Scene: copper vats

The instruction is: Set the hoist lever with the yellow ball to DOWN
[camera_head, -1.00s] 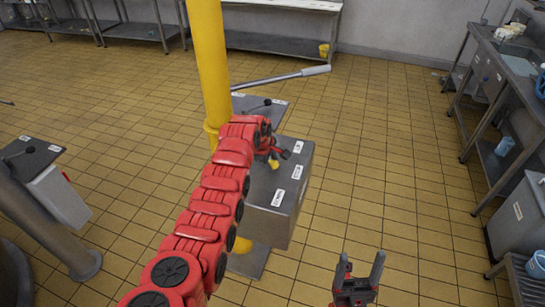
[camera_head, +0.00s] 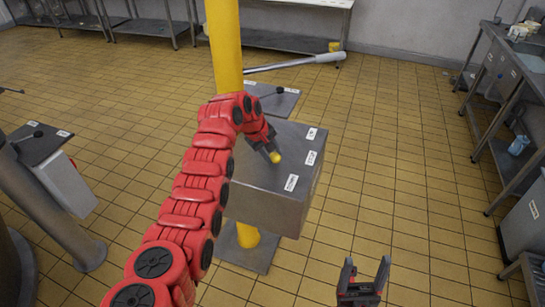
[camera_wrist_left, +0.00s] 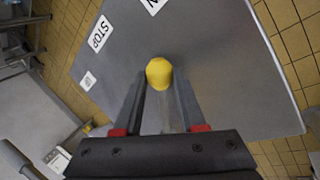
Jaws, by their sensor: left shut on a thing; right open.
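The hoist lever's yellow ball (camera_head: 276,157) stands over the grey control box (camera_head: 262,203). My left gripper (camera_head: 269,151) is shut on the lever at the ball, which also shows between the fingertips in the left wrist view (camera_wrist_left: 160,73). Most of the lever is hidden by the fingers. In the wrist view the STOP label (camera_wrist_left: 100,34) lies up and left of the ball. A cut-off label ending in N (camera_wrist_left: 154,5) is almost straight above it. A small label (camera_wrist_left: 88,81) is left. My right gripper (camera_head: 365,280) is open and empty, over the floor.
A yellow post (camera_head: 224,45) rises behind the box. A long grey bar (camera_head: 295,65) reaches across beyond it. Another lever panel (camera_head: 272,98) is behind, and one more (camera_head: 38,143) is at left. The floor right of the box is clear.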

